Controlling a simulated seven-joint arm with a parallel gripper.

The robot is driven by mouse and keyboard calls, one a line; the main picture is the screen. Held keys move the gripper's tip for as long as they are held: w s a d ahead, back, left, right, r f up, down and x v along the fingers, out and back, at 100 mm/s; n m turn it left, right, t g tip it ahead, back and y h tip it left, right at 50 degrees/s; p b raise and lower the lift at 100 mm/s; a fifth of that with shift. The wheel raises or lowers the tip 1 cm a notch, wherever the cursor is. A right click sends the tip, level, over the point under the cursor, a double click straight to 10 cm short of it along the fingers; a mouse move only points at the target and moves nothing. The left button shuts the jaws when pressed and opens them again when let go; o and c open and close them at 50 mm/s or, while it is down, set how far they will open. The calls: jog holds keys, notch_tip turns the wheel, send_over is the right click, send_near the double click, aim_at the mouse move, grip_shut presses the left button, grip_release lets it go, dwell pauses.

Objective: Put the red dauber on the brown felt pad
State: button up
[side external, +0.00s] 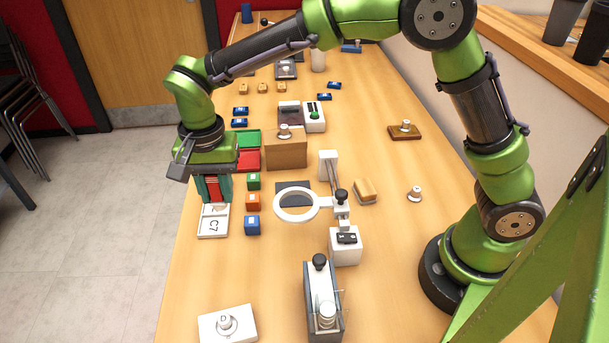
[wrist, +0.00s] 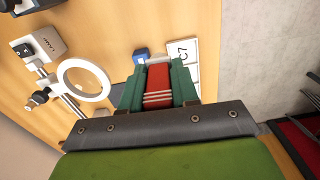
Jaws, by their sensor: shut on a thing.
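The red dauber (side external: 213,187) is upright between the green fingers of my gripper (side external: 215,193), at the left edge of the table. In the wrist view the red dauber (wrist: 158,78) has white stripes and a pale far end, and my gripper (wrist: 158,92) is shut on it. It is above or just behind a white C7 tray (side external: 213,228); I cannot tell whether it touches anything below. A flat brown slab (side external: 395,134), which looks like the brown felt pad, lies at the right back with a small knobbed piece on it. It is far from my gripper.
Green, orange and blue cubes (side external: 252,225) stand just right of my gripper. A ring magnifier (side external: 297,205) on a stand, a brown box (side external: 286,155) and a tan block (side external: 365,190) lie between it and the slab. Open table surrounds the slab.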

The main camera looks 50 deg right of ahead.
jog(key=d+r+m, duration=0.2)
jog(key=d+r, duration=0.1)
jog(key=d, duration=1.1)
jog(key=n, duration=0.2)
send_over(366, 186)
notch_tip(366, 186, down, 4)
jog(key=r, duration=0.1)
jog(key=shift+n, duration=0.3)
jog(key=shift+f, duration=4.2)
jog(key=shift+f, duration=0.1)
jog(key=o, duration=1)
